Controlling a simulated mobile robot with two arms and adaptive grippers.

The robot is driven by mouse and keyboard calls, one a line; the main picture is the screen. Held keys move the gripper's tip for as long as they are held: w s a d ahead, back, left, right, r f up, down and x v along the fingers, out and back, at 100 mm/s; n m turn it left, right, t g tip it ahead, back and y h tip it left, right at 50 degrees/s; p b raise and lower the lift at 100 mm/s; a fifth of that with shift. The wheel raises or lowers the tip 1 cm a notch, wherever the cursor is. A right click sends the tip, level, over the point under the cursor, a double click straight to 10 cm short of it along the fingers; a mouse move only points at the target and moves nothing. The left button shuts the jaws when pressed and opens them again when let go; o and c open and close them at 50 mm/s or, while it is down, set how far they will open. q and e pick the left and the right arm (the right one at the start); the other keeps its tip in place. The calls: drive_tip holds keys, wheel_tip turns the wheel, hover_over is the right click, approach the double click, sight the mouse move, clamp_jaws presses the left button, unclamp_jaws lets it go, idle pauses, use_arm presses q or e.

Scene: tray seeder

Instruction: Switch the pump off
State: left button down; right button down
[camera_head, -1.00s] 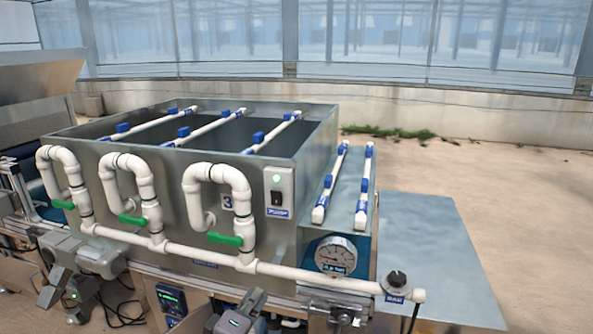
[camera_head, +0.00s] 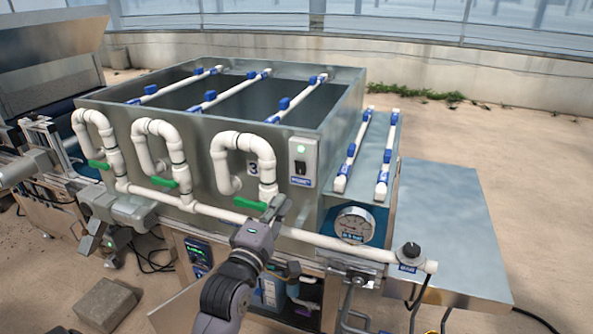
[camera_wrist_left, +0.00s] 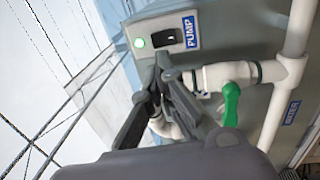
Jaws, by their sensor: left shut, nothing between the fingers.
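The pump switch box (camera_head: 303,158) is a grey box on the front wall of the steel tank. The wrist view shows the lamp (camera_wrist_left: 139,42), the black switch (camera_wrist_left: 167,38) and the label (camera_wrist_left: 190,32) reading PUMP. My left gripper (camera_head: 281,204) is shut and empty, just below and left of the box in the head view. In the wrist view its fingertips (camera_wrist_left: 163,62) are close by the switch; I cannot tell whether they touch. My right gripper is not in view.
White pipes (camera_head: 215,210) with green valve handles (camera_head: 165,182) run along the tank front; one handle (camera_head: 250,205) is close by my left gripper. A gauge (camera_head: 354,226) and a black knob (camera_head: 410,250) are to the right. A bare steel table (camera_head: 450,220) stands beyond.

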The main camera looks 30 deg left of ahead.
sight(300, 165)
use_arm(q)
drive_tip(key=p+x, duration=0.3)
drive_tip(key=x, duration=0.7)
drive_tip(key=shift+w+r, duration=0.1)
drive_tip(key=shift+w+a, duration=0.1)
drive_tip(key=shift+w, duration=0.5)
drive_tip(key=shift+p, duration=0.3)
